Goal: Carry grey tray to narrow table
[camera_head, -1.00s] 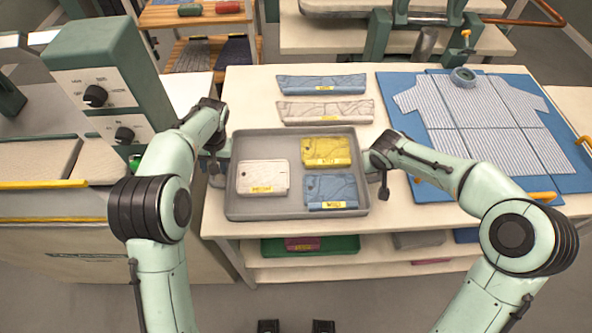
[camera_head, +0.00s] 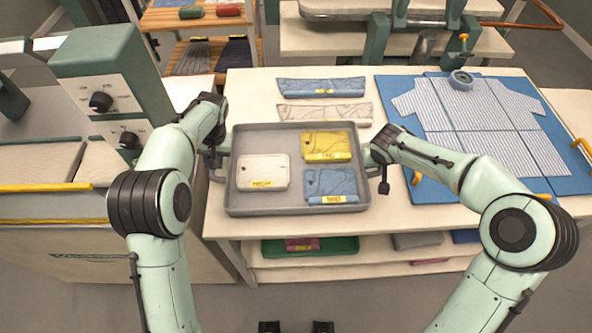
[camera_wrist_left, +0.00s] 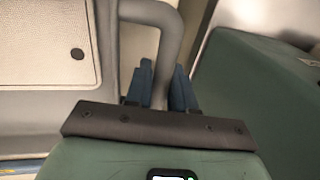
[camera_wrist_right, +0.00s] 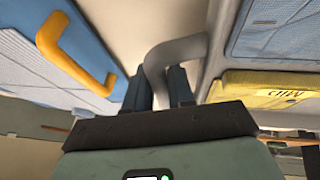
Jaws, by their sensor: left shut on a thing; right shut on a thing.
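The grey tray (camera_head: 236,209) is level over the front left of the cream table. It holds a white folded piece (camera_head: 262,171), a yellow one (camera_head: 327,144) and a blue one (camera_head: 331,183), each with a yellow label. My left gripper (camera_head: 214,164) is shut on the tray's left handle, which passes between its fingers in the left wrist view (camera_wrist_left: 160,85). My right gripper (camera_head: 374,164) is shut on the right handle, also seen in the right wrist view (camera_wrist_right: 160,88). I cannot tell which surface is the narrow table.
Behind the tray, a blue strip (camera_head: 320,87) and a white strip (camera_head: 325,112) lie on the cream table (camera_head: 400,216). A striped shirt on a blue board (camera_head: 560,183) lies right. A green control box (camera_head: 110,75) stands left. A lower shelf holds a green tray (camera_head: 340,247).

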